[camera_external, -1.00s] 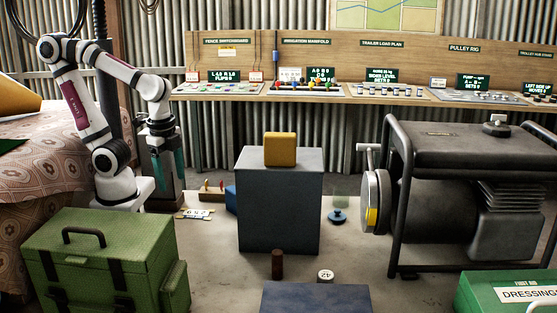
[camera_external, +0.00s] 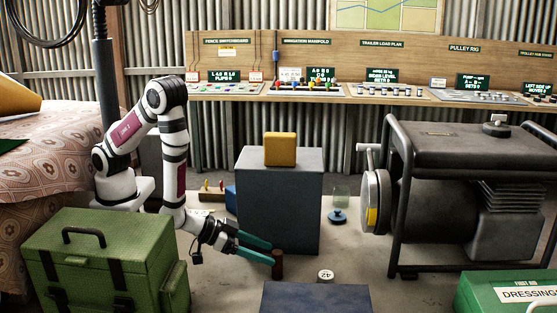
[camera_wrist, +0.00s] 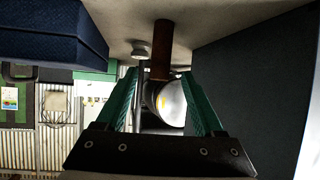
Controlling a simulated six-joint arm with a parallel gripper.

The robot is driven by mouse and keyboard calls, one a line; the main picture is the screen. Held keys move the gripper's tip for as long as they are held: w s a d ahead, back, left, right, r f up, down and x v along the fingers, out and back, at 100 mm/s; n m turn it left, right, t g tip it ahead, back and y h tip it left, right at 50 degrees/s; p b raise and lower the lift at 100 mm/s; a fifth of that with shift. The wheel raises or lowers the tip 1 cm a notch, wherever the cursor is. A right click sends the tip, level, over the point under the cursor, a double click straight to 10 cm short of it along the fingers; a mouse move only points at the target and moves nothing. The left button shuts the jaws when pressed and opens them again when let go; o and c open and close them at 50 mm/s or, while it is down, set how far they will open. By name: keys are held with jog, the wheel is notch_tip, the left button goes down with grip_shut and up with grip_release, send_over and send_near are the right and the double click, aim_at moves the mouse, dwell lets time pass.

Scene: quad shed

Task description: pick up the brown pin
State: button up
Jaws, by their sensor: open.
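The brown pin (camera_external: 278,266) stands upright on the floor in front of the tall grey block. My gripper (camera_external: 271,253) reaches low and almost level from the left, its green fingers at the pin's side. In the wrist view the pin (camera_wrist: 161,48) shows beyond and between the two fingertips of my gripper (camera_wrist: 161,78), with a gap on each side. The fingers are open. I cannot tell how far the pin lies between them.
The grey block (camera_external: 279,205) rises close behind the pin and carries a yellow block (camera_external: 280,149). A low blue box (camera_external: 315,299) is in front, with a round white piece marked 42 (camera_external: 325,276) beside it. A green case (camera_external: 105,265) stands left.

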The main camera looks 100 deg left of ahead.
jog(key=shift+s+f+t, duration=0.1)
jog(key=shift+f+t, duration=0.2)
jog(key=shift+f, duration=0.05)
jog(key=shift+w+f, duration=0.15)
jog(key=shift+w, duration=0.2)
jog(key=x, duration=0.6)
jog(key=shift+w+a+f, duration=0.1)
jog(key=shift+w+f, duration=0.05)
jog(key=shift+w, duration=0.15)
grip_shut()
dwell(0.4)
